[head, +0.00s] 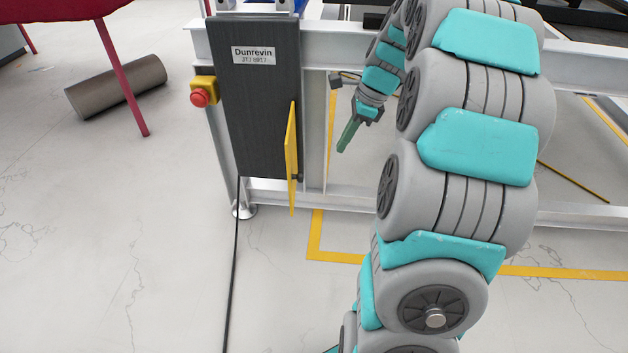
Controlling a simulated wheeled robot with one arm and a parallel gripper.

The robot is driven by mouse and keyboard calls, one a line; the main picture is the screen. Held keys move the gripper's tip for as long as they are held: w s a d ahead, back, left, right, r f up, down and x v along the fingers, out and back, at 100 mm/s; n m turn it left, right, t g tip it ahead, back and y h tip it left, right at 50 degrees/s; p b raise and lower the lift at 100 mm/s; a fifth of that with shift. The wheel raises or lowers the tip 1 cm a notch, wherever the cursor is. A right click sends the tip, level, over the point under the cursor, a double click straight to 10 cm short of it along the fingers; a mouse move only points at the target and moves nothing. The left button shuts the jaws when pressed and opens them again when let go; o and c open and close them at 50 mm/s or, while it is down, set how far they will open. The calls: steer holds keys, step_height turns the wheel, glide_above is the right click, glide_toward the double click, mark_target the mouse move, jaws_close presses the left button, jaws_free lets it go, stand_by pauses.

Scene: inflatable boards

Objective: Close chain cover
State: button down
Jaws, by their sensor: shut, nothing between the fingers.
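A yellow panel (291,160), which looks like the chain cover, stands upright at the right edge of a dark grey panel (256,90). I see it as a narrow strip, nearly edge-on, so it appears swung out from the machine. A small dark fitting shows beside its lower right edge. What lies behind it is hidden. My gripper (346,143), with green fingers, is shut and empty. It is to the right of the yellow panel, apart from it in the picture, and points down and to the left.
A red stop button (199,97) on a yellow box sits at the dark panel's left. The white machine frame (370,192) runs behind my arm. A black cable (234,270) hangs to the floor. A grey roll (116,86) lies at left.

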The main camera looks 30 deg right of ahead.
steer(key=w+a+f, duration=0.4)
steer(key=a+f, duration=0.2)
steer(key=f, duration=0.3)
steer(key=shift+a+f, duration=0.15)
steer(key=shift+f, duration=0.15)
steer(key=shift+s+p, duration=0.1)
steer(key=shift+p, duration=0.2)
